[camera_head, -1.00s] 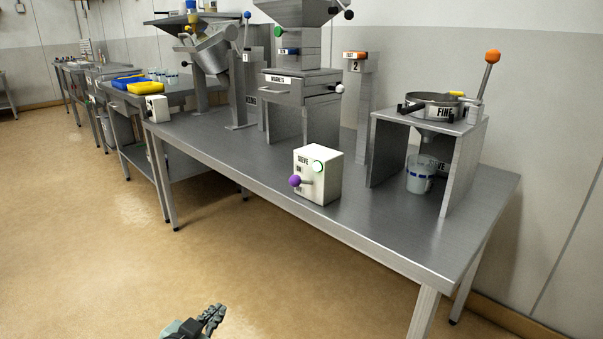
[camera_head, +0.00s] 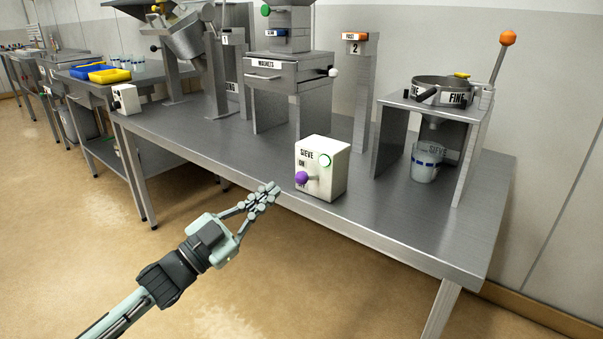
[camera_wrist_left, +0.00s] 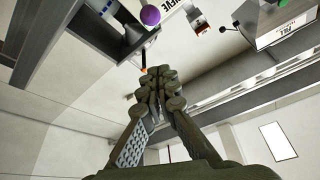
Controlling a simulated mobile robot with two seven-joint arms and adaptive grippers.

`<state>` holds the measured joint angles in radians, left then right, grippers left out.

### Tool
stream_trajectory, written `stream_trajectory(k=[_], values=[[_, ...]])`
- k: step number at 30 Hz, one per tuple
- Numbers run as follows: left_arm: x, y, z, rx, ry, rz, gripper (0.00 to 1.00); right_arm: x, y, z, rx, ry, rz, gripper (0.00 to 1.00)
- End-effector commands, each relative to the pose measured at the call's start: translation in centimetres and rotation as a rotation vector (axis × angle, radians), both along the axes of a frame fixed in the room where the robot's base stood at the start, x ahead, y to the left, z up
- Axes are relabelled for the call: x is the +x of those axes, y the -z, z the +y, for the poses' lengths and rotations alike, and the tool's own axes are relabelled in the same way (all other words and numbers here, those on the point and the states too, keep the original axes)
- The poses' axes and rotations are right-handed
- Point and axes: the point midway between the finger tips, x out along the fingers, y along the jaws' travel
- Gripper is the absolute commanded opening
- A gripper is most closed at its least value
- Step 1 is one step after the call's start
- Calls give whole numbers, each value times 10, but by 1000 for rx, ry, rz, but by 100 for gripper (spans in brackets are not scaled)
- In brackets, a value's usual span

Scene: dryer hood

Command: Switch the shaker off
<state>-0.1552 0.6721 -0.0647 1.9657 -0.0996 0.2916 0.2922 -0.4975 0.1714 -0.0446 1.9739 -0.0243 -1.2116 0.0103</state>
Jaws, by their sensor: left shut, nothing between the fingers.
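A white switch box (camera_head: 322,168) labelled SIEVE stands near the table's front edge. It has a purple-knobbed lever (camera_head: 302,179) on its front and a green-ringed button (camera_head: 324,160). The metal sieve shaker (camera_head: 443,91), labelled FINE, sits on a stand at the right. My left gripper (camera_head: 268,192) is shut and empty, just left of the purple knob and apart from it, at the table's front edge. In the left wrist view the shut fingers (camera_wrist_left: 152,88) point toward the purple knob (camera_wrist_left: 150,15) at the top. My right gripper is not in view.
A steel table (camera_head: 400,225) carries the equipment. A measuring cup (camera_head: 426,162) stands under the sieve. A magnet drawer unit (camera_head: 288,80) and a post numbered 2 (camera_head: 362,100) stand behind the box. An orange-knobbed lever (camera_head: 507,40) rises at the right. Open floor lies in front.

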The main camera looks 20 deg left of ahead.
Motion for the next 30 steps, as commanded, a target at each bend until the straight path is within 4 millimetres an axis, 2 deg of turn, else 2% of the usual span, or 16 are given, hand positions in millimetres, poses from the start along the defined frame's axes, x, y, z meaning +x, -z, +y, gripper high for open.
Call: stream_trajectory(k=[11, 16, 20, 24, 30], values=[[-1, -3, -1, 1, 9, -10, 0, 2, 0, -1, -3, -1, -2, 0], [6, -6, -5, 0, 9, -10, 0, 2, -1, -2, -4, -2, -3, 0], [22, -15, -14, 2, 9, -14, 0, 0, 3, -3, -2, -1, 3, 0], [48, -26, -28, -1, 9, -14, 0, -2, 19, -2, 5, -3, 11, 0], [82, -39, -48, 0, 9, -13, 0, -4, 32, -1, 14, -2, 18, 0]])
